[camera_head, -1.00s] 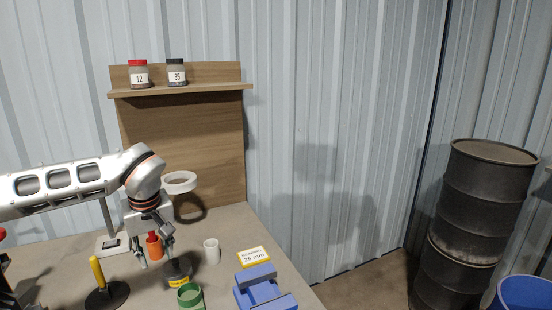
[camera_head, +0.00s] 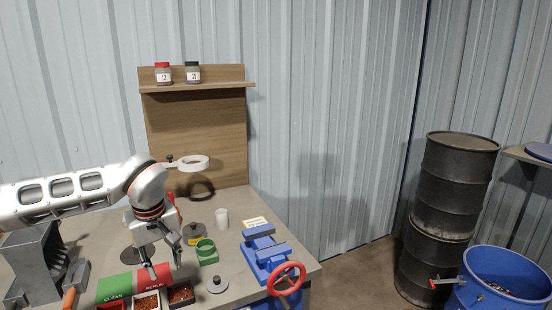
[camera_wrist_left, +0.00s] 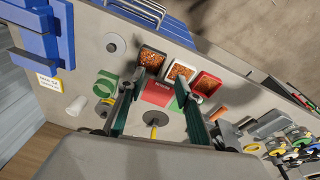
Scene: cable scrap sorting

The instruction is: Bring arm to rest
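My left arm (camera_head: 70,195) reaches in from the left over the bench. Its gripper (camera_head: 163,266) points down above the green and red CLEAN/RERUN mat (camera_head: 118,284). In the left wrist view the two fingers (camera_wrist_left: 160,82) are apart with nothing between them. Beyond the fingertips are a black tray (camera_wrist_left: 151,60), a white tray (camera_wrist_left: 181,73) and a red tray (camera_wrist_left: 207,84), holding copper-coloured granules. My right gripper is in neither view.
A blue vise (camera_head: 262,250) with a red handwheel (camera_head: 287,278) stands right of the gripper. A grey machine (camera_head: 38,265) stands left. Dark drums (camera_head: 452,185) are at right.

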